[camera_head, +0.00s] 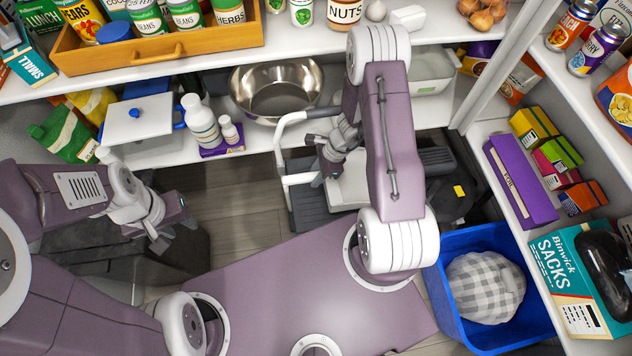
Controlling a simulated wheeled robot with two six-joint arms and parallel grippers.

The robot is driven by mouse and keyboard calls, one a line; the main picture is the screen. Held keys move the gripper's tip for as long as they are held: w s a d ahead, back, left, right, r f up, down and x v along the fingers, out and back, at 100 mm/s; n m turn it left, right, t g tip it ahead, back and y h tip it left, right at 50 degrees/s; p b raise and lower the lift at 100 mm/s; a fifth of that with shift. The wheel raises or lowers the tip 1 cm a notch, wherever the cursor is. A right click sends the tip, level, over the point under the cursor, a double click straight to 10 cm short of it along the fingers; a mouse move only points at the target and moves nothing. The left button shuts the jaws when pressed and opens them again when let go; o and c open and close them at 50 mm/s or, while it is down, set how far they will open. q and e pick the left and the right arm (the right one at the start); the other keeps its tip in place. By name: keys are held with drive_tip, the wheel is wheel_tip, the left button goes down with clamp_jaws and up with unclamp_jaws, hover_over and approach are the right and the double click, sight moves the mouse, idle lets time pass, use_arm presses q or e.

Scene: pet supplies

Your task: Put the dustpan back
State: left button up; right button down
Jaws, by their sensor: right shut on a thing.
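My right gripper (322,176) points down beside the white tubular frame of a step stool, under the lower back shelf. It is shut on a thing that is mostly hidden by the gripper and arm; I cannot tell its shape. No dustpan can be made out clearly. A pale panel (350,192) lies just right of the gripper, and I cannot tell whether it is part of the held thing or of the stool. My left gripper (172,229) is at the left, over dark surfaces near the floor. Its fingers are apart with nothing seen between them.
The step stool (312,212) has dark treads. A steel bowl (276,90), white bottles (202,122) and a white box (138,120) stand on the lower back shelf. A blue bin (520,326) with a checked cloth stands at right. Bare wooden floor (240,200) shows at centre left.

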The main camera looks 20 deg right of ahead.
wheel_tip(320, 180, down, 4)
drive_tip(key=shift+f+b, duration=0.15)
drive_tip(key=shift+b, duration=0.9)
drive_tip(key=shift+w, duration=0.1)
drive_tip(key=c, duration=1.5)
unclamp_jaws()
drive_tip(key=shift+c, duration=0.2)
drive_tip(key=o, duration=0.4)
